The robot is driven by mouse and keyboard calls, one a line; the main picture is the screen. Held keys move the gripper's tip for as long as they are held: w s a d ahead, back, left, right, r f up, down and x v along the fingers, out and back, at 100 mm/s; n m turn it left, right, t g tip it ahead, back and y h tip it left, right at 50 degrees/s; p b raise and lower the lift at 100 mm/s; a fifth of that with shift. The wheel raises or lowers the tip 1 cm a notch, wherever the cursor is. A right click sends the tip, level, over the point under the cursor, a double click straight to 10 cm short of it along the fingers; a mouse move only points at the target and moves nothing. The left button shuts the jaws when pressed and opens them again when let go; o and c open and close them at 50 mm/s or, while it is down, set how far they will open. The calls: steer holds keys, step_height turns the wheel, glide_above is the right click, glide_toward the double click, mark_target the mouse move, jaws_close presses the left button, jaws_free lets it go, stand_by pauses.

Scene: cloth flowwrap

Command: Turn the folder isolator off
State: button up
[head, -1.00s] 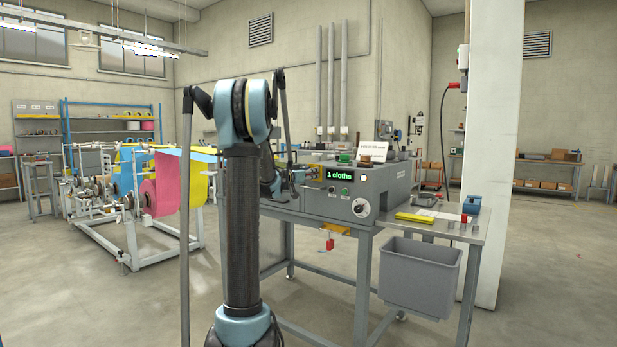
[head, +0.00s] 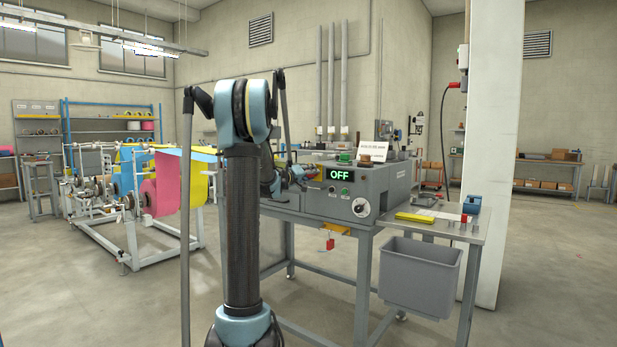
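The folder is a grey machine box (head: 325,207) on a steel bench, and its display (head: 339,174) reads OFF in green. My gripper (head: 303,177) is there, small and partly covered, beside a small yellow-orange part (head: 314,173). I cannot tell whether that part is the isolator, whether the gripper touches it, or whether the fingers are open or shut.
A red tag (head: 330,244) hangs under the bench edge. Pink, blue and yellow cloth rolls (head: 172,183) stand on a white frame at left. The floor in front is clear.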

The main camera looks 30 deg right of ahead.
steer(key=shift+o, duration=0.2)
steer(key=n, duration=0.4)
steer(key=shift+w+a+n, duration=0.1)
steer(key=shift+w+n, duration=0.15)
steer(key=shift+n, duration=0.15)
steer(key=n, duration=0.4)
steer(key=shift+f, duration=0.15)
steer(key=shift+n, duration=0.3)
steer(key=shift+c, duration=0.2)
steer(key=o, duration=1.1)
steer(key=shift+f, duration=0.1)
steer(key=shift+s, duration=0.1)
